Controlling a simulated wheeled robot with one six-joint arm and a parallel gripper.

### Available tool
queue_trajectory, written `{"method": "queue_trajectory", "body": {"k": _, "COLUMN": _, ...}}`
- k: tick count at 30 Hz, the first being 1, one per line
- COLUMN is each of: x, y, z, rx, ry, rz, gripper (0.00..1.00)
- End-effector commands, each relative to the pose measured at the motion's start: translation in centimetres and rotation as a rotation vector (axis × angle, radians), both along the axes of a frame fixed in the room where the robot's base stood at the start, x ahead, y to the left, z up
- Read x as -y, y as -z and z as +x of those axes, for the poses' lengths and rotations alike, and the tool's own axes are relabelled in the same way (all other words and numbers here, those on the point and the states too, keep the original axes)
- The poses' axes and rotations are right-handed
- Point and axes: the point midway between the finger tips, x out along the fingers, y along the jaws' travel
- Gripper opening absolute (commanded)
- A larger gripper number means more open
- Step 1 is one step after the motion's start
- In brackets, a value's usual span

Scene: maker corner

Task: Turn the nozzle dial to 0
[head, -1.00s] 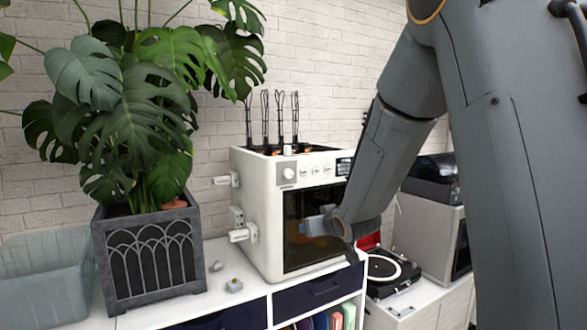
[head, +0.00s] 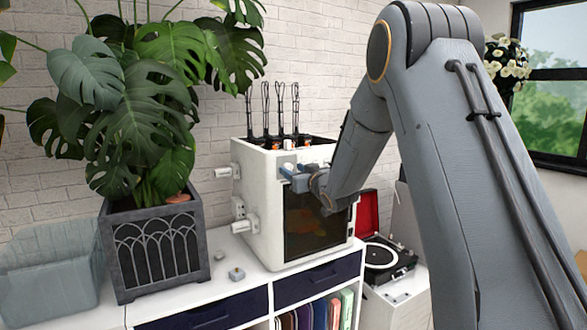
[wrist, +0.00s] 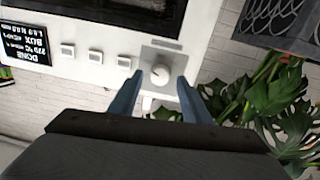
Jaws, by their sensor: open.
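In the wrist view, which shows the panel upside down, my gripper (wrist: 160,80) is open. Its two blue-grey fingers stand on either side of the dial, with a small gap visible on each side. I cannot tell whether they touch it or which number it points to. In the head view my gripper (head: 287,174) is at the panel's upper left and mostly hides the dial.
Square buttons (wrist: 124,62) and a lit display (wrist: 26,44) sit along the panel beside the dial. White spools (head: 238,226) stick out from the printer's left side. A potted plant (head: 157,255) stands left of it. An open record player (head: 380,258) is on the right.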

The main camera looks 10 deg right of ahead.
Motion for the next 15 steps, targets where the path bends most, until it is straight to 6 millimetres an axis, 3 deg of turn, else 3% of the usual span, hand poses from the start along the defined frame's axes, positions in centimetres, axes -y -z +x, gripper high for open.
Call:
{"method": "queue_trajectory", "body": {"k": 11, "x": -0.15, "y": 0.03, "z": 0.59, "rx": -0.001, "ry": 0.0, "rz": 0.0, "gripper": 0.44}}
{"method": "queue_trajectory", "body": {"k": 15, "x": -0.15, "y": 0.03, "z": 0.58, "rx": -0.001, "ry": 0.0, "rz": 0.0, "gripper": 0.2}}
